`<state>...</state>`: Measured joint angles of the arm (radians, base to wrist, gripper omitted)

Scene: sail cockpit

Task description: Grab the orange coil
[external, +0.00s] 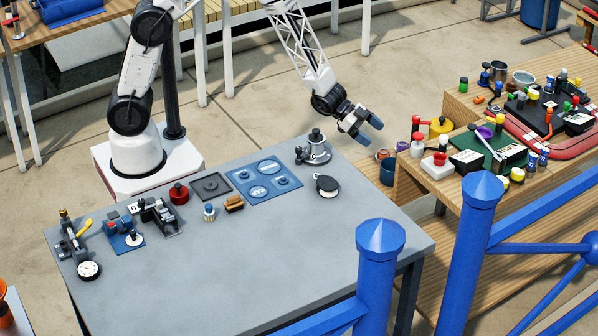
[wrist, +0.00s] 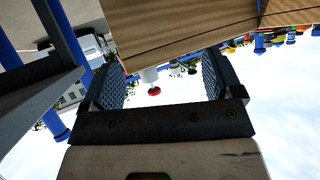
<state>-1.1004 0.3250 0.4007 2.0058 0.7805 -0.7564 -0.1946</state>
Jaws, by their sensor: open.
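I cannot clearly make out an orange coil. A small orange-brown item (external: 234,204) lies on the grey table (external: 240,285), but I cannot tell if it is coiled. A tiny orange piece (external: 480,100) lies on the wooden bench at the right. My gripper (external: 364,130) has blue-grey fingers and hangs in the air beyond the far right corner of the grey table, left of the bench. In the wrist view my gripper (wrist: 163,78) is open, with nothing held between its fingers.
The wooden bench (external: 413,185) is crowded with jars, a green board (external: 487,145) and a red hose loop (external: 560,160). Blue railing (external: 480,230) stands in front. A winch (external: 315,150) and a black round block (external: 327,185) stand on the grey table, whose front is clear.

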